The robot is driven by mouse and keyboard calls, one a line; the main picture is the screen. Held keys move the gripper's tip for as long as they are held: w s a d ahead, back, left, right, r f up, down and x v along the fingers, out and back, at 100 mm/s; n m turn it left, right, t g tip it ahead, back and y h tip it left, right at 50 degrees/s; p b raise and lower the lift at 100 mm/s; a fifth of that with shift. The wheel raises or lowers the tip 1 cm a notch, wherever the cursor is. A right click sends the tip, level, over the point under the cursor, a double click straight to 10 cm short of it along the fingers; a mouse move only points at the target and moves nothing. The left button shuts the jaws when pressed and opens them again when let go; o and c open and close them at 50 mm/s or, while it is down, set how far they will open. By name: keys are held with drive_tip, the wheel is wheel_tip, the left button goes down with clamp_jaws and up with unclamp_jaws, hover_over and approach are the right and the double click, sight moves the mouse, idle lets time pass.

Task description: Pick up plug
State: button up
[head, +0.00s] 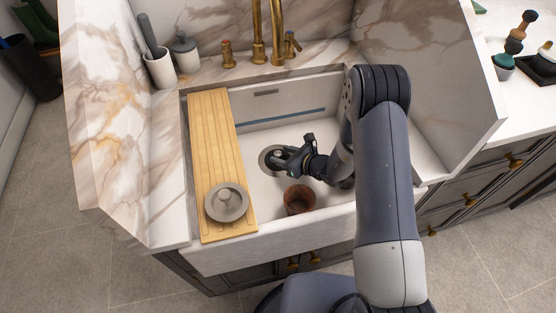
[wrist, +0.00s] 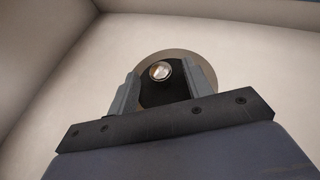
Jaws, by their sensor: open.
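A dark round plug (wrist: 160,92) with a shiny round knob on top appears to sit in the pale drain ring (wrist: 207,70) in the sink floor. In the head view the drain ring (head: 265,164) shows only partly, and my gripper covers much of the plug. My gripper (head: 277,158) is low in the sink, over the drain. In the wrist view my gripper (wrist: 160,90) is open, with one finger on each side of the dark disc and the knob between them. I see no grip on the knob; whether a finger touches the plug I cannot tell.
A brown cup (head: 299,200) stands in the sink near the front wall. Brass taps (head: 268,40) rise behind. Sink walls enclose my gripper.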

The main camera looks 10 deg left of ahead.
drive_tip(key=shift+x, duration=1.45)
drive_tip(key=shift+c, duration=0.5)
drive_tip(key=c, duration=0.9)
